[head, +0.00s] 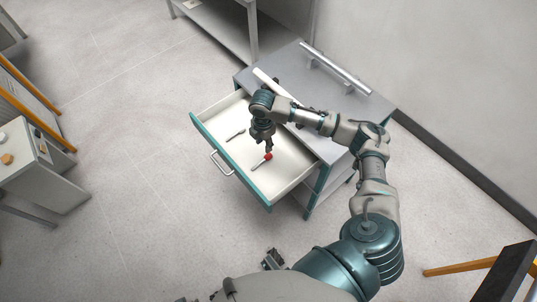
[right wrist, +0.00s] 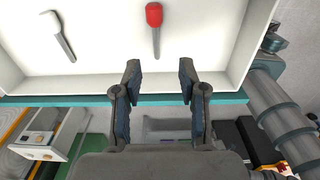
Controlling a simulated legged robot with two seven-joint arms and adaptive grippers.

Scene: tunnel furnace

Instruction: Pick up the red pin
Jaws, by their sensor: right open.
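The red pin (head: 267,157) has a red head and a thin grey shaft. It lies in the open drawer (head: 284,186) of the grey cabinet. In the right wrist view the pin (right wrist: 154,28) is beyond the fingertips, roughly in line with the gap between them. My right gripper (head: 265,144) is over the drawer, close to the pin's red head in the head view. In the right wrist view its two fingers (right wrist: 160,76) are apart with nothing between them. What seems to be my left gripper (head: 272,259) shows small at the bottom; its jaw state is unclear.
A second pin, pale-headed (right wrist: 50,20), lies left of the red one in the drawer. The drawer's walls surround both pins. The cabinet top (head: 357,103) carries a long bar. A side table (head: 50,185) stands at the left, with free floor between.

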